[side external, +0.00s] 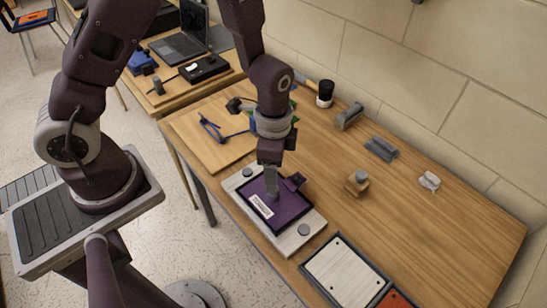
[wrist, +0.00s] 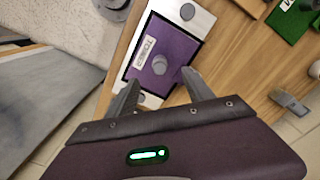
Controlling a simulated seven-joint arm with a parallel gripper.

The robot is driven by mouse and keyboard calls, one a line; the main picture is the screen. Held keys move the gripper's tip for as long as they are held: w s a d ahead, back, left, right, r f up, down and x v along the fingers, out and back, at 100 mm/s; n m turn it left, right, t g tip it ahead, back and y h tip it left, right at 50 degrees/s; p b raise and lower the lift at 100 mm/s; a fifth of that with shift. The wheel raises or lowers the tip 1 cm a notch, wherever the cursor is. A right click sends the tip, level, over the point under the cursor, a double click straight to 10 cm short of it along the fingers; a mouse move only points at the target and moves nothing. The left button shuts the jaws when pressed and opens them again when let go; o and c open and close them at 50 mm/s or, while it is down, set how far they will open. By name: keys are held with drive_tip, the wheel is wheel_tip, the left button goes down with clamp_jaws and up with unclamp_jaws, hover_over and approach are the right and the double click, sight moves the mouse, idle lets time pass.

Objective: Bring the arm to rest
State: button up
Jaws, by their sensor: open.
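My gripper (wrist: 163,92) is open, with its two fingers apart and nothing between them in the wrist view. In the side view my gripper (side external: 274,190) points down over a purple panel (side external: 283,214) with a white label. The purple panel also shows in the wrist view (wrist: 177,53), just beyond my fingertips, with a grey round knob (wrist: 160,65) on it. The panel lies on a pale base plate (side external: 240,181) on the wooden table. In the side view the arm hides part of the panel, and I cannot tell the exact gap between fingertips and panel.
A tray with a white panel (side external: 345,274) lies at the front.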

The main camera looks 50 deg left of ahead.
drive_tip(key=s+a+r+n+t+h, duration=0.1)
drive_tip(key=s+r+n, duration=0.1)
drive_tip(key=r, duration=0.8)
drive_tip(key=s+a+r+n+t, duration=0.1)
drive_tip(key=s+r+n, duration=0.1)
drive_tip(key=r, duration=0.7)
drive_tip(key=s+a+r+n+t+y, duration=0.1)
drive_tip(key=s+a+r+n+t, duration=0.2)
drive_tip(key=s+r, duration=0.4)
drive_tip(key=s+a+n, duration=0.1)
drive_tip(key=s+n, duration=0.1)
drive_tip(key=s, duration=0.2)
drive_tip(key=shift+a+r+n+t, duration=0.2)
drive_tip(key=shift+r+n+t, duration=0.1)
